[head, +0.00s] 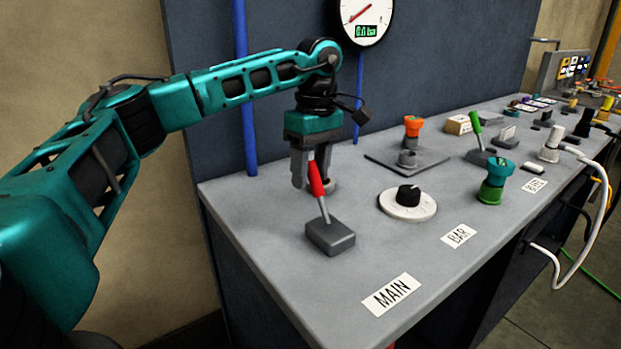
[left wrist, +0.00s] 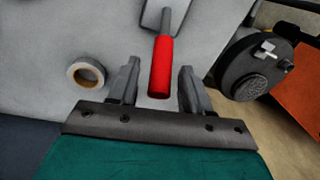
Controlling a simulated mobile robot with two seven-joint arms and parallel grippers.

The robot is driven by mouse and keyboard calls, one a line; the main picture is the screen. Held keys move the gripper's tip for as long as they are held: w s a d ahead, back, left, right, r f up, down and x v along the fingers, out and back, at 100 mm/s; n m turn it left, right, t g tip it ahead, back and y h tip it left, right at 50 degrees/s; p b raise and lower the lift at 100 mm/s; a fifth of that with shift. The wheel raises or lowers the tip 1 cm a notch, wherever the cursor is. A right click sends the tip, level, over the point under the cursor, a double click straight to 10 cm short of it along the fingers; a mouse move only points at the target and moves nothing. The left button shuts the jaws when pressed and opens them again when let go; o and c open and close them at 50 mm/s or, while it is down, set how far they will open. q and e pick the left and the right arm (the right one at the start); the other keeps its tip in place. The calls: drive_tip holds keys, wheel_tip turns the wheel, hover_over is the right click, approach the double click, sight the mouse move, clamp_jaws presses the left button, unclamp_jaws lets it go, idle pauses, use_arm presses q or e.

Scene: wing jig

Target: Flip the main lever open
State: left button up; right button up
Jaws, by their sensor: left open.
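The main lever (head: 317,180) has a red handle on a thin metal rod. It rises from a grey block base (head: 330,238) near the left front of the bench and leans up toward the back. The MAIN label (head: 391,294) lies in front of it. My left gripper (head: 312,186) points down at the lever's handle, just behind it in the head view. In the left wrist view the gripper (left wrist: 157,82) is open, with the red handle (left wrist: 161,68) between its fingers and a gap on both sides. My right gripper is not in view.
A round dial with a black knob (head: 408,195) stands right of the lever, behind the BAR label (head: 459,236). A green-based valve (head: 495,182) and a green-handled lever (head: 477,128) stand farther right. A tape-like ring (left wrist: 86,73) lies beside the gripper.

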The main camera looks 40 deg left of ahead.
use_arm(q)
drive_tip(key=shift+f, duration=0.6)
clamp_jaws()
